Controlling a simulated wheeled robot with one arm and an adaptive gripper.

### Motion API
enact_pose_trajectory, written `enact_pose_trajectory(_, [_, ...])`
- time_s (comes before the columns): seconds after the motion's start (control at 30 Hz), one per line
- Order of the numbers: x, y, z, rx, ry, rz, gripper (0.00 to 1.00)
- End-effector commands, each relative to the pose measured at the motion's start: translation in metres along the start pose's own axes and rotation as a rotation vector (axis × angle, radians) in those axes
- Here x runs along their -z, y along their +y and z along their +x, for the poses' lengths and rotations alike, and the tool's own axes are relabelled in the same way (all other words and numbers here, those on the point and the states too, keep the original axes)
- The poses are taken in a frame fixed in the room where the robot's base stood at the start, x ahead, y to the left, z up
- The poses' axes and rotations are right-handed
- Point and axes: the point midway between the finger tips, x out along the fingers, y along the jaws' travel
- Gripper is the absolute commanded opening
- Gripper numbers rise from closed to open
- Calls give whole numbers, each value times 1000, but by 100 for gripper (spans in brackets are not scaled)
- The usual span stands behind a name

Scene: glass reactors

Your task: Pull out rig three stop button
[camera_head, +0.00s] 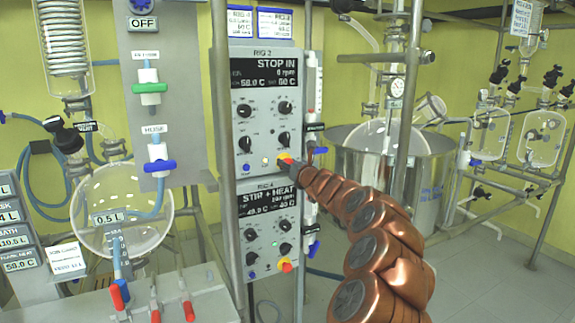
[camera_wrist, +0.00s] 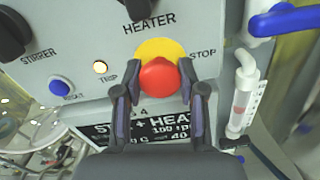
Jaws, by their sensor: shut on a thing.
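The red stop button (camera_wrist: 160,77) sits on a yellow round plate under the word HEATER, with STOP printed beside it. My gripper (camera_wrist: 159,92) is shut on it, one finger on each side. In the head view the button (camera_head: 284,156) is at the lower right of the upper control panel (camera_head: 240,139), mostly covered by my gripper (camera_head: 288,162). That panel's display (camera_head: 277,72) reads STOP IN and 0 rpm. Its rig number is too small to read surely.
The panel below, rig 4 (camera_head: 247,237), reads STIR + HEAT and has its own red button (camera_head: 287,266). Blue-handled valves (camera_head: 314,249) and a vertical tube stand close at the right. A steel bath (camera_head: 363,171) stands behind my arm.

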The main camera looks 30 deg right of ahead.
Motion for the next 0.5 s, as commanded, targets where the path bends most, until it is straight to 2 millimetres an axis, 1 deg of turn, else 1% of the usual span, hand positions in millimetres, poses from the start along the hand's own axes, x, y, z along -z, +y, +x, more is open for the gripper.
enact_pose_trajectory(0.3, [2,-2,-2,2,3,2,0])
enact_pose_trajectory(0.33, [2,-2,-2,2,3,2,43])
enact_pose_trajectory(0.5, [2,-1,-2,1,2,2,61])
